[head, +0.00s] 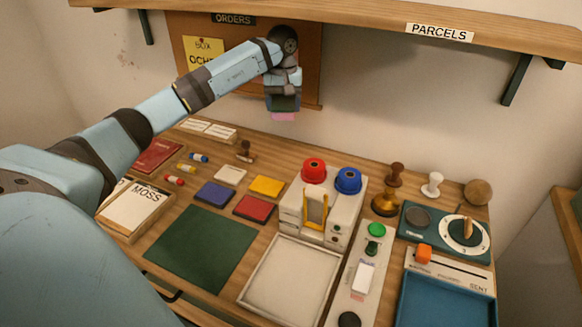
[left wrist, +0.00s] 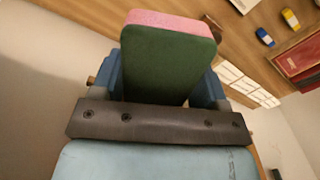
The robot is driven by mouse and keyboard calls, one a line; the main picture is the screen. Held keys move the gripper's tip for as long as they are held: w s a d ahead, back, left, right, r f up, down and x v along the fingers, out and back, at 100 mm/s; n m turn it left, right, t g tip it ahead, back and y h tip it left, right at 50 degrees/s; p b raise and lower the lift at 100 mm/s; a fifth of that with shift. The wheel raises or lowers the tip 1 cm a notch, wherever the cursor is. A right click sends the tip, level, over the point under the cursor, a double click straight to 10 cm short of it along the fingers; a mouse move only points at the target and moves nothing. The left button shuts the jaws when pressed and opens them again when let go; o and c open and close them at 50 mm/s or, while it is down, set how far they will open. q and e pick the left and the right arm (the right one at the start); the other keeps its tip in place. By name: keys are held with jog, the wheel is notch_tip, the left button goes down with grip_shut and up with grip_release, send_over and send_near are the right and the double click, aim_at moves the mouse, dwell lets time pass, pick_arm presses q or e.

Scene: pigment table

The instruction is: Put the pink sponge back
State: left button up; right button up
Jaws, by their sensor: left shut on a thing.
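The sponge (left wrist: 165,65) fills the middle of the left wrist view, with a pink layer along one edge and a dark green face. In the head view its pink end (head: 284,117) hangs below my left gripper (head: 284,101). That gripper is shut on the sponge, pointing down, high in front of the wall board and above the back of the table. The sponge is clear of the table. In the left wrist view the blue fingers stand on both sides of it. My right gripper is not in view.
A dark green mat (head: 203,248) and an empty white tray (head: 288,279) lie at the front. Coloured pads, such as a yellow one (head: 266,186), a white dispenser (head: 318,205) with red and blue tops, stamps and a dial scale (head: 444,231) crowd the middle and right. A shelf (head: 360,22) runs above.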

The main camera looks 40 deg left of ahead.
aim_at(284, 168)
pick_arm(q)
notch_tip(284, 168, down, 20)
jog(key=shift+r+b, duration=0.1)
jog(key=shift+b, duration=0.45)
jog(key=o, duration=0.5)
jog(key=shift+c, duration=0.2)
jog(key=o, duration=0.4)
notch_tip(284, 168, up, 12)
jog(key=shift+r+p, duration=0.1)
jog(key=shift+p, duration=0.25)
